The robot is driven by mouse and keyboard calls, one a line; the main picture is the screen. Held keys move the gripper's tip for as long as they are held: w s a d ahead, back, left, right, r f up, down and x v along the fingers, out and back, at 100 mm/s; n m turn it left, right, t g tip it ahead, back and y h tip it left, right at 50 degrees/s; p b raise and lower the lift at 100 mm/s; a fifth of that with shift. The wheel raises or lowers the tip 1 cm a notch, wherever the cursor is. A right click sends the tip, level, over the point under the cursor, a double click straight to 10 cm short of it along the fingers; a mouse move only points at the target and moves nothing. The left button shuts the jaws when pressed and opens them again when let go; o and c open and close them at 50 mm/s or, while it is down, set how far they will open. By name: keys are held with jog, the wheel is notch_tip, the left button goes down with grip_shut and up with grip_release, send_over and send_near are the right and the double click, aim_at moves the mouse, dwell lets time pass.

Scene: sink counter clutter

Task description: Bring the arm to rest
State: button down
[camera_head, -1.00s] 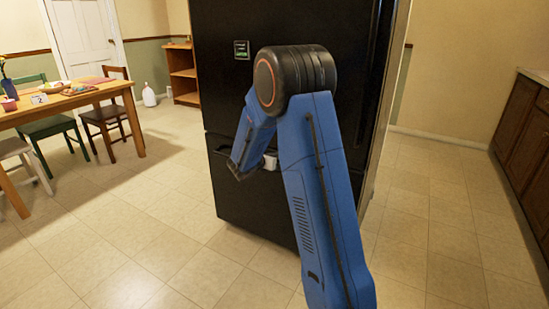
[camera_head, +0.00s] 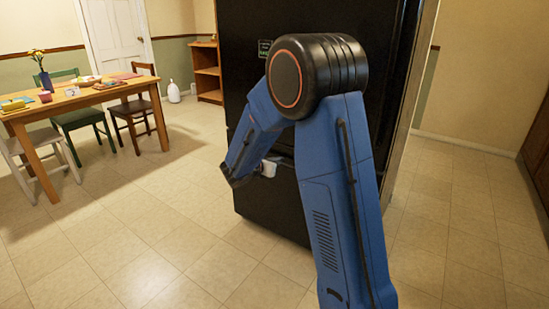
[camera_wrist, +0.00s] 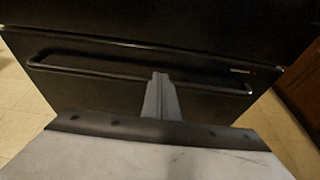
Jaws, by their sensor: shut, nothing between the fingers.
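My gripper (camera_wrist: 161,98) shows in the wrist view as grey fingers pressed together, with nothing between them. It points toward the dark lower drawer of the black refrigerator (camera_wrist: 100,92), and the drawer's long handle bar (camera_wrist: 100,70) runs across behind the fingertips. I cannot tell the exact gap between them. In the head view my blue arm is raised and bent at its black elbow joint, with the forearm hanging down in front of the refrigerator (camera_head: 240,60). The fingers are mostly hidden there.
A wooden dining table (camera_head: 75,101) with a flower vase (camera_head: 45,80) and chairs stands at the left. A white jug (camera_head: 174,92) and a wooden shelf (camera_head: 207,72) are by the back wall. Open tiled floor (camera_head: 130,220) lies left of the refrigerator.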

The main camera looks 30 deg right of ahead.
jog(key=s+r+m+g+y, duration=0.25)
jog(key=s+m, duration=0.35)
jog(key=s, duration=0.6)
jog(key=s+r+m+g+y, duration=0.15)
jog(key=s+r+m, duration=0.35)
jog(key=s, duration=0.6)
jog(key=s+a+m+y, duration=0.4)
jog(key=s+a+m, duration=0.2)
jog(key=s, duration=0.5)
jog(key=s+a+f+m+t+y, duration=0.1)
jog(key=s+a+m+y, duration=0.3)
jog(key=s+a+m, duration=0.3)
jog(key=s+a, duration=0.1)
jog(key=s, duration=0.2)
jog(key=shift+s+a+f+t, duration=0.3)
jog(key=shift+s+a, duration=0.05)
jog(key=shift+s, duration=0.05)
